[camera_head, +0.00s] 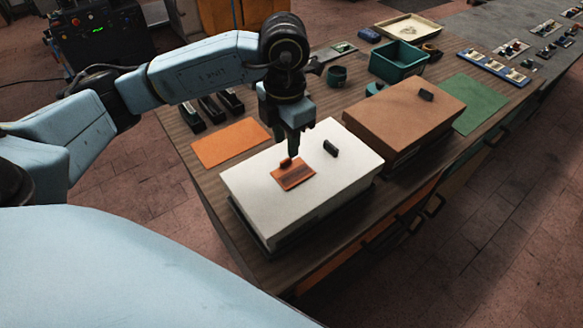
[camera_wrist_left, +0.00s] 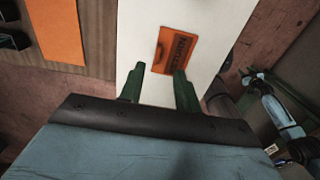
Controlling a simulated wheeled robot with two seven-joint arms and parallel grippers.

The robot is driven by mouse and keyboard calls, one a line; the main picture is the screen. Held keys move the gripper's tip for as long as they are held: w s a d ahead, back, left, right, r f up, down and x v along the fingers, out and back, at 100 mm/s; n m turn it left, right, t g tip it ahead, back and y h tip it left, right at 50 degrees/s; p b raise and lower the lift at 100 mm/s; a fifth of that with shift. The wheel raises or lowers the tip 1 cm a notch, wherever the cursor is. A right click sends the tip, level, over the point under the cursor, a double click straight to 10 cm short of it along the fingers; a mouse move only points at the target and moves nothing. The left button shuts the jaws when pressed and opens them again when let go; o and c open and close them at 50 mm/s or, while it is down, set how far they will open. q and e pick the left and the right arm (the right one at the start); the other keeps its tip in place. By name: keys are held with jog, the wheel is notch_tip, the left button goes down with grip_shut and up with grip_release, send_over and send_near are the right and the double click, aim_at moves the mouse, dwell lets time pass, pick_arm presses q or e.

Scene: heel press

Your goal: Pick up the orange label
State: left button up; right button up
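The orange label (camera_head: 295,178) lies flat on the lid of the white box (camera_head: 340,190). It has dark print and a small raised tab at one edge. In the left wrist view the label (camera_wrist_left: 179,52) is just past my fingertips. My left gripper (camera_head: 293,153) points down above the white lid, close to the label's tab. Its two green fingers (camera_wrist_left: 158,78) are apart with nothing between them. I cannot tell whether a fingertip touches the lid. My right gripper does not show in the head view.
A brown box (camera_head: 410,115) stands right beside the white one. An orange mat (camera_head: 230,142) lies left, with black holders (camera_head: 215,108) behind it. A green bin (camera_head: 398,62), a green mat (camera_head: 475,102) and a tray (camera_head: 408,28) are farther back. A dark handle (camera_head: 331,148) stands on the white lid.

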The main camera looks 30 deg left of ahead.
aim_at(286, 159)
pick_arm(q)
jog(key=shift+w+a+f+p, duration=0.15)
jog(key=shift+f+p, duration=0.3)
jog(key=shift+f, duration=2.3)
jog(key=shift+c, duration=0.3)
grip_shut()
